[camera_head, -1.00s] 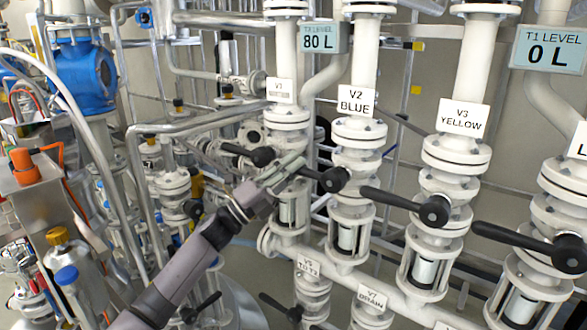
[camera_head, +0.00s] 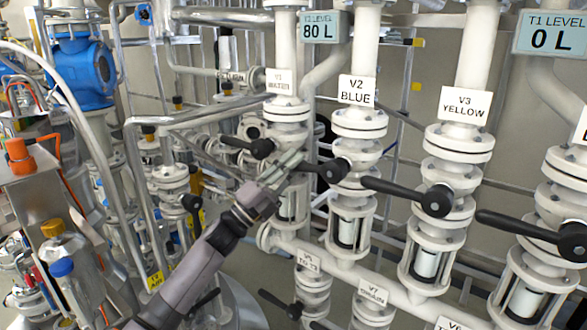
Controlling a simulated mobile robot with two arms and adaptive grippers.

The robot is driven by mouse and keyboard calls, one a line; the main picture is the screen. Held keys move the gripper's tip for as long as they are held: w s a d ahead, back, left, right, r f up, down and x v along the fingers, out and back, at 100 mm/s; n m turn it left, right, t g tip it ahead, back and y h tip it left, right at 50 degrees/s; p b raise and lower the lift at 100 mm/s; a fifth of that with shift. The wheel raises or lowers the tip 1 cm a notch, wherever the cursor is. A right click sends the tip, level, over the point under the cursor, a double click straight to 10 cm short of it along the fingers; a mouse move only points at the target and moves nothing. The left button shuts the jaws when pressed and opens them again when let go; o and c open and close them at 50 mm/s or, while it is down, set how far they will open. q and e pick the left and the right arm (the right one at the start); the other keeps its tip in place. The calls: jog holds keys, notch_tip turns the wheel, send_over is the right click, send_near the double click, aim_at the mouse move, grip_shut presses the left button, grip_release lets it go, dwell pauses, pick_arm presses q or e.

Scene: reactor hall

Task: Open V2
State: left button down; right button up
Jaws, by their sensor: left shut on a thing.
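The V2 BLUE label (camera_head: 356,91) hangs on a white vertical pipe in the middle of the view. Below it is the V2 valve, whose black lever handle (camera_head: 334,171) points left and lies roughly level. My left gripper (camera_head: 291,166) reaches up from the lower left and is shut on the left end of this handle. The fingers hide the handle's tip. My right gripper is not in view.
The V1 handle (camera_head: 261,147) is close left of my left gripper. The V3 handle (camera_head: 436,200) is to the right. The T2 level display (camera_head: 322,27) reads 80 L and the T1 level display (camera_head: 550,33) reads 0 L. Pipes crowd the left side.

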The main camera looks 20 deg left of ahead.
pick_arm(q)
jog(key=d+f+n+t+y+b, duration=0.1)
jog(key=f+n+t+y+b, duration=0.2)
jog(key=n+y, duration=0.3)
jog(key=s+d+f+n+t+y+b, duration=0.1)
jog(key=d+f+n+t+y+b, duration=0.1)
jog(key=n+y, duration=0.4)
jog(key=shift+d+f+n+t+b, duration=0.15)
jog(key=shift+f+n+t+b, duration=0.5)
jog(key=shift+n, duration=1.55)
jog(key=shift+f, duration=0.25)
jog(key=c, duration=1.5)
grip_release()
jog(key=shift+s+r, duration=0.1)
jog(key=shift+r, duration=0.1)
jog(key=shift+o, duration=0.2)
